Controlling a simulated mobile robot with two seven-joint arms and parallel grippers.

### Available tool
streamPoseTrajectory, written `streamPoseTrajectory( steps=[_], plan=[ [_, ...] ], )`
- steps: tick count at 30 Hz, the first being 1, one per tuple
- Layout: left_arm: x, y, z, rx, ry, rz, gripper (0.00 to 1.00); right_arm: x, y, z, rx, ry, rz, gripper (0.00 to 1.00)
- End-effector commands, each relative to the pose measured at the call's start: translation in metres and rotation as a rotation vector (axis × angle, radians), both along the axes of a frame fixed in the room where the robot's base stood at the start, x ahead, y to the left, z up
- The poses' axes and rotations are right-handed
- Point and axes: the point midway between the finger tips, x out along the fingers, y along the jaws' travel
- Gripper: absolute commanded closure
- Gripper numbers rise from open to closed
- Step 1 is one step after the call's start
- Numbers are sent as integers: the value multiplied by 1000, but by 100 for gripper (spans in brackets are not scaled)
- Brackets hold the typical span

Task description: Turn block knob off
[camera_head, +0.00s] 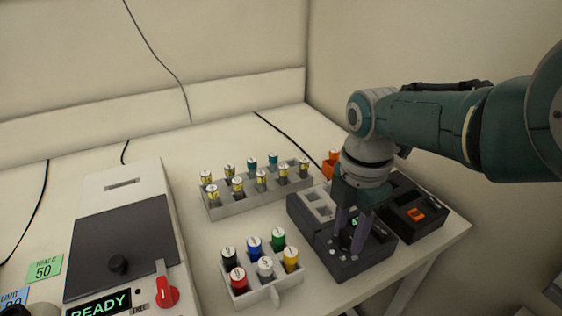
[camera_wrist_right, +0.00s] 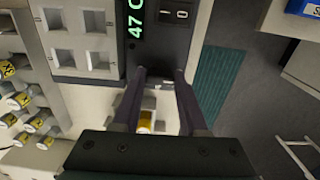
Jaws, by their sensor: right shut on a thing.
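The dark heating block (camera_head: 330,262) stands at the right of the bench, with pale wells at its back left and a control panel at its front right. In the right wrist view the block (camera_wrist_right: 62,62) shows a green display (camera_wrist_right: 136,20) reading 47 C and a small switch marking. My right gripper (camera_head: 350,248) points down onto the panel. Its fingertips (camera_wrist_right: 160,76) are close together at the panel's edge, shut on the block knob, which is mostly hidden between them. My left gripper is not in view.
A rack of yellow-labelled vials (camera_head: 222,211) stands behind left. A tray of coloured caps (camera_head: 262,293) is close left of the block. A second dark device (camera_head: 428,232) is close right.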

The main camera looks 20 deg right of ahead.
Motion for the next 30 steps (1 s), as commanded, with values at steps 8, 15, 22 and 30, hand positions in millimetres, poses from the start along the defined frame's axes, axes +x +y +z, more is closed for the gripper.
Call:
streamPoseTrajectory(
  steps=[8, 15, 22, 30],
  plan=[
    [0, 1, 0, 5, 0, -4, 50, 0, 1, 1, 3, 1, 7, 100],
    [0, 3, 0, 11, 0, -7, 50, 0, 1, 1, 2, 1, 6, 43],
    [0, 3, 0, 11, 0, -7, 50, 0, 1, 0, 1, 1, 5, 28],
    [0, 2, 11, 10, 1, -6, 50, 0, 0, 13, 0, 0, 5, 28]
  ],
)
